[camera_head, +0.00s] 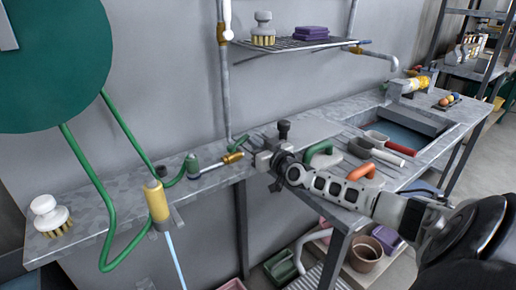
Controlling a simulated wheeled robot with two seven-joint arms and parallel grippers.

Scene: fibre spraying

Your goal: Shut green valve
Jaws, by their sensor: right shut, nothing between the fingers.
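My right gripper (266,158) reaches in from the right over the worktop. It is shut and empty, to the right of the green fitting and apart from it. My left gripper is not in view.
A green hose reel (50,65) fills the upper left, with its hose (108,210) looping down. A brush (48,217) stands at the worktop's left end. Hand tools (384,146) and a sink (415,127) are at right.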

